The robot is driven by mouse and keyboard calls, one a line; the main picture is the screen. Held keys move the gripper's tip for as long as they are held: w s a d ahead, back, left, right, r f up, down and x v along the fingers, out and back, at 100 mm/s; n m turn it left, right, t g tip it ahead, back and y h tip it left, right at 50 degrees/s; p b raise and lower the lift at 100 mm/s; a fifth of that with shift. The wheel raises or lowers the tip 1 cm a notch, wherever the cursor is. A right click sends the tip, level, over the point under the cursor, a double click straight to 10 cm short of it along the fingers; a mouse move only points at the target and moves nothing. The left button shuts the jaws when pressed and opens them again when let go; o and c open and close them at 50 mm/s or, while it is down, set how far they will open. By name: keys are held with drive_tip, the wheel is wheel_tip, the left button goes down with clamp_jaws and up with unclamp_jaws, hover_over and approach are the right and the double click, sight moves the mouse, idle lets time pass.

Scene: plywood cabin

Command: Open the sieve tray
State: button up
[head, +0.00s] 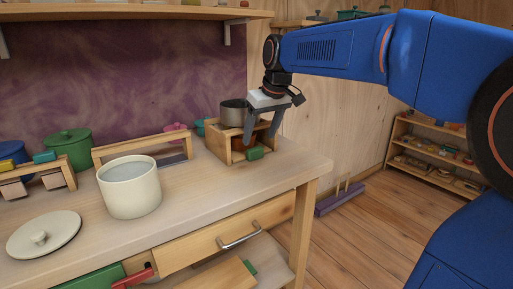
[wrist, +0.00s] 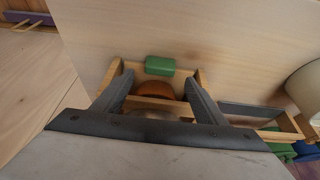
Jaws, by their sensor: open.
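A small wooden box (head: 222,148) stands near the right end of the bench, with a grey metal pot (head: 234,113) on top. At its front is a tray with a green handle (head: 254,153), seemingly the sieve tray; the handle also shows in the wrist view (wrist: 160,66). A rounded orange-brown thing (wrist: 155,89) shows behind the handle. How far out the tray sits is unclear. My gripper (head: 261,138) points down over the box front, fingers spread and nothing held. In the wrist view its fingertips (wrist: 158,79) lie either side, just behind the handle.
A cream pot (head: 130,192) and its lid (head: 44,236) stand left on the bench. A low wooden rack (head: 150,150) is behind. Below the bench top is a drawer (head: 220,240) with a metal handle. The bench front before the box is clear.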

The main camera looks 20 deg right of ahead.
sight(256, 148)
drive_tip(key=shift+x, duration=3.1)
drive_tip(key=c, duration=1.5)
drive_tip(key=s+d, duration=0.1)
drive_tip(key=s, duration=0.3)
drive_tip(key=s+d, duration=0.1)
drive_tip(key=s, duration=0.3)
drive_tip(key=s+d, duration=0.2)
drive_tip(key=s, duration=0.2)
drive_tip(key=shift+s+r, duration=0.1)
drive_tip(key=shift+s, duration=0.2)
drive_tip(key=o, duration=1.5)
